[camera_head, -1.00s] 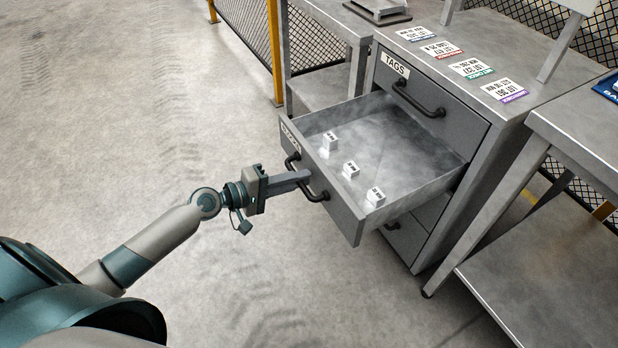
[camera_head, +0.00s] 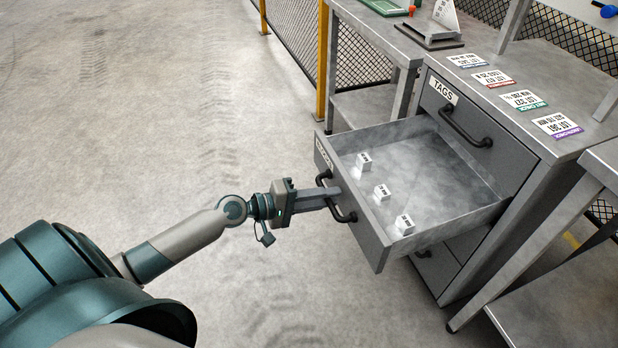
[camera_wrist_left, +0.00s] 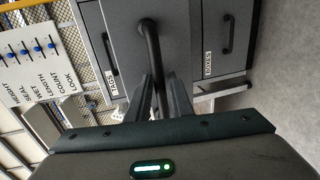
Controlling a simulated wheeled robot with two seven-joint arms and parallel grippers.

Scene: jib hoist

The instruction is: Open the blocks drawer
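The blocks drawer (camera_head: 362,215) is pulled well out of the grey cabinet, its label partly readable. Its black bar handle (camera_head: 345,212) is on the front face. Three small white labelled blocks lie inside: one at the back left (camera_head: 363,163), one in the middle (camera_head: 382,193), one near the front corner (camera_head: 404,225). My left gripper (camera_head: 335,197) is at the handle. In the left wrist view the handle (camera_wrist_left: 151,45) runs between the two fingers (camera_wrist_left: 163,80), which look closed in on it. My right gripper is not in view.
The tags drawer (camera_head: 462,115) above is shut. A lower drawer (camera_head: 436,262) is partly hidden. Tag cards (camera_head: 523,101) lie on the cabinet top. Steel tables stand at left (camera_head: 385,42) and right (camera_head: 590,215). The floor (camera_head: 150,120) before the drawer is clear.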

